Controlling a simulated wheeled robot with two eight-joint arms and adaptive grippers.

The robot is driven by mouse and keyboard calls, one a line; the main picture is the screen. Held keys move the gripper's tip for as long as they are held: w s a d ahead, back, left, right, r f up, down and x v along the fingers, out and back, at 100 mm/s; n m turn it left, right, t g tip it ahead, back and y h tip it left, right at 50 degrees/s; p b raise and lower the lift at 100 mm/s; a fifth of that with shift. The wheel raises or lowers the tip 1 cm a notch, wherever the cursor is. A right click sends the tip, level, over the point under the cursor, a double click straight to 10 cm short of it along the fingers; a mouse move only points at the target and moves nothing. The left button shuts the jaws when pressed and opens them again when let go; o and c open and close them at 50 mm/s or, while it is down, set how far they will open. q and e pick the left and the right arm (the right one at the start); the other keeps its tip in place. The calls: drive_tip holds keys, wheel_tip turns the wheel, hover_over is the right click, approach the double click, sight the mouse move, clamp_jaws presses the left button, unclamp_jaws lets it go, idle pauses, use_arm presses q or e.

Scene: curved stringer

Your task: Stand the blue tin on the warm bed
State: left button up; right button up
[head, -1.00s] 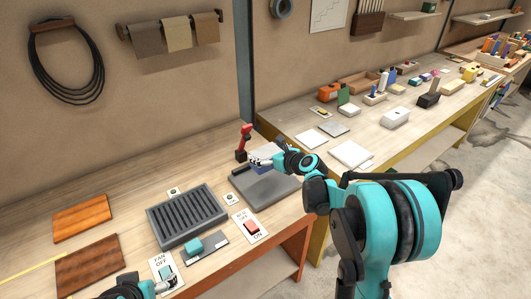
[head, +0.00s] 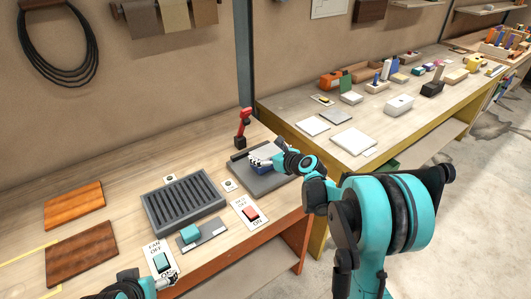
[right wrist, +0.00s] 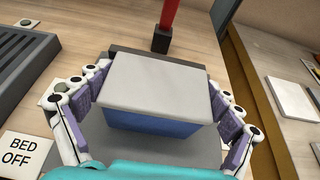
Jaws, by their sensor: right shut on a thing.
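The blue tin (head: 263,153) has a pale grey top and blue sides; its top (right wrist: 155,78) fills the middle of the right wrist view. My right gripper (right wrist: 160,97) is shut on it, with finger pads on its left and right sides. The gripper also shows in the head view (head: 266,160). The tin is upright over the flat grey warm bed (head: 268,184), toward its back. Its underside is hidden, so I cannot tell whether it touches the bed. My left gripper (head: 168,279) is by the fan switch (head: 161,262); its fingers are too small to read.
A red-rocker bed switch (head: 250,213) lies in front of the bed. A ribbed grey rack (head: 184,203) and a teal block (head: 189,234) are to the left. A red upright tool (head: 243,128) stands behind the bed. Brown boards (head: 80,254) lie far left.

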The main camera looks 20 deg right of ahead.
drive_tip(key=shift+f+b, duration=0.3)
drive_tip(key=shift+f, duration=0.05)
idle(0.4)
drive_tip(key=o, duration=1.2)
drive_tip(key=v, duration=1.2)
drive_tip(key=s+a+f+n+g+h, duration=0.1)
drive_tip(key=s+a+n+g, duration=0.1)
drive_tip(key=s+a+n, duration=0.4)
drive_tip(key=s+a+n+g+h, duration=0.1)
drive_tip(key=s+a+n+g, duration=0.1)
drive_tip(key=s+n, duration=0.7)
drive_tip(key=s+d+f+n+g+h, duration=0.1)
drive_tip(key=s+f+n, duration=0.3)
drive_tip(key=s+n, duration=0.7)
drive_tip(key=n+h, duration=0.1)
drive_tip(key=n, duration=0.4)
drive_tip(key=shift+s+n+g+h, duration=0.3)
drive_tip(key=shift+s+n+h, duration=0.1)
